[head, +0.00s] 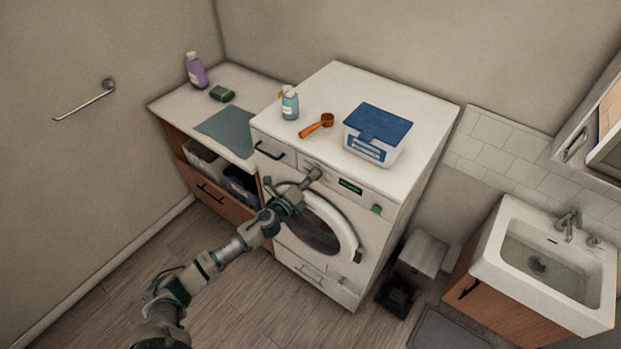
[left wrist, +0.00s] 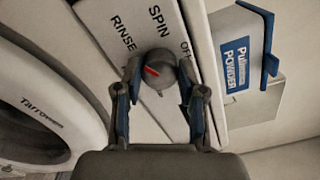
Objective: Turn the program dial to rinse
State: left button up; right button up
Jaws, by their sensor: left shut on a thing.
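The program dial (left wrist: 160,82) is a grey knob with a red mark, on the washing machine's white front panel. In the left wrist view the words SPIN, RINSE and part of OFF are printed around it. The red mark slants up and left, roughly toward the RINSE side. My left gripper (left wrist: 160,70) has a finger on each side of the dial and is shut on it. In the head view my left gripper (head: 307,180) reaches the panel of the washing machine (head: 350,87), and the dial is mostly hidden there. My right gripper is not in view.
A display (head: 350,186) and a green button (head: 376,209) are right of the dial. The round door (head: 350,240) is below.

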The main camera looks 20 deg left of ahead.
pick_arm(q)
jog(key=shift+s+d+f, duration=0.1)
jog(key=shift+s+f, duration=0.1)
jog(key=shift+f, duration=0.3)
jog(key=o, duration=1)
jog(key=shift+c, duration=0.2)
jog(key=shift+o, duration=0.9)
jog(key=v, duration=1.2)
jog(key=shift+w+r, duration=0.1)
jog(key=shift+r, duration=0.05)
